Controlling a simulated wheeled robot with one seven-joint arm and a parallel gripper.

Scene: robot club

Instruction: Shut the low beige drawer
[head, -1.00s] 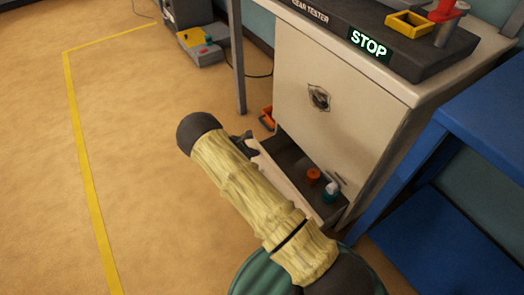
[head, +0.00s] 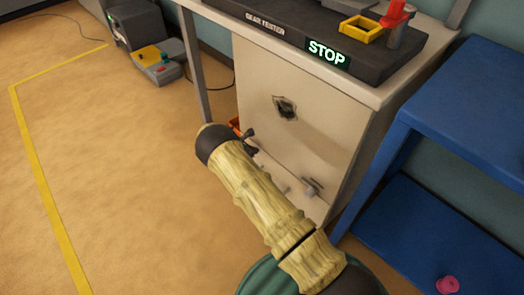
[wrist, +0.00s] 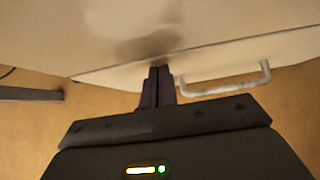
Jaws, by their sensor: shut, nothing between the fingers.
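The low beige drawer (head: 306,202) is at the bottom of the beige cabinet (head: 300,120). Its front sits close against the cabinet, and none of its inside shows. Its grey bar handle (head: 313,187) shows partly beside my arm, and also in the wrist view (wrist: 225,84). My gripper (wrist: 158,72) is shut and empty. Its fingertips are at the drawer front, left of the handle; I cannot tell whether they touch it. In the head view my arm hides much of the drawer front.
A blue shelf unit (head: 455,110) stands close on the right, with a pink object (head: 447,285) low on it. Grey equipment (head: 155,65) stands at the back left. The floor (head: 110,150) to the left is open, crossed by a yellow line.

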